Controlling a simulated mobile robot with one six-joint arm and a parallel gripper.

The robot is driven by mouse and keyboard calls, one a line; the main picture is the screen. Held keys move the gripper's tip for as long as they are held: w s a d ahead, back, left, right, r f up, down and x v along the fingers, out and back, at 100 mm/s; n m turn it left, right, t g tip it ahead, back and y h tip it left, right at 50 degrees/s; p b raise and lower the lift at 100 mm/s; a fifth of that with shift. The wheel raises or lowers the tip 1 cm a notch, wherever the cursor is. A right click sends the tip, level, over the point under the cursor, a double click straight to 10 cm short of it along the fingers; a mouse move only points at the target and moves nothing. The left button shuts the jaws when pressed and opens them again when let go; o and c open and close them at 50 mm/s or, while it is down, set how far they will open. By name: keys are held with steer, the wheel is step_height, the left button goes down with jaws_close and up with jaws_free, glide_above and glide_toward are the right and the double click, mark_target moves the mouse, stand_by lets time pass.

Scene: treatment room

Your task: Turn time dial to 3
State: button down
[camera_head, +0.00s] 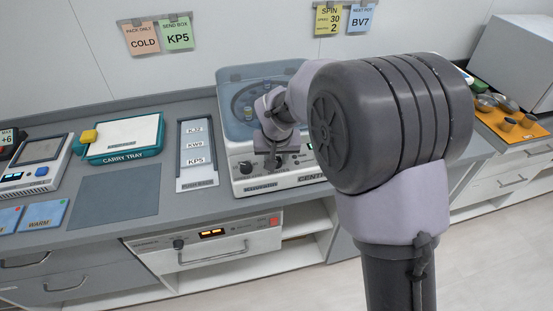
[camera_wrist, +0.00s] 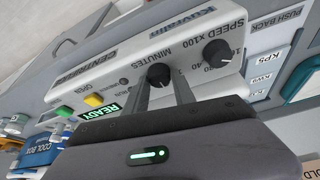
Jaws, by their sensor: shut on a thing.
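The centrifuge (camera_head: 236,150) stands on the counter, its clear lid down over a round rotor. In the wrist view its front panel (camera_wrist: 125,55) appears turned over. The time dial, a black knob (camera_wrist: 158,76) under the word MINUTES, sits between the two fingertips of my gripper (camera_wrist: 160,88), which is shut on it. Its pointer and the number it points at cannot be read. The black speed dial (camera_wrist: 217,53), marked SPEED X100, is beside it, clear of the fingers. In the head view my gripper (camera_head: 273,161) is at the panel and hides the time dial.
A green READY display (camera_wrist: 100,113), a yellow button (camera_wrist: 93,100) and a green button (camera_wrist: 63,111) are on the panel. A labelled rack (camera_head: 197,150) and carry tray (camera_head: 123,138) stand left. A wall note (camera_head: 328,20) reads SPIN, SPEED 30, 2.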

steer(key=shift+m, duration=0.4)
steer(key=c, duration=1.1)
jaws_free()
steer(key=shift+o, duration=0.2)
steer(key=p+v, duration=0.4)
steer(key=v, duration=1.3)
steer(key=shift+a+r+p, duration=0.25)
steer(key=shift+p, duration=0.05)
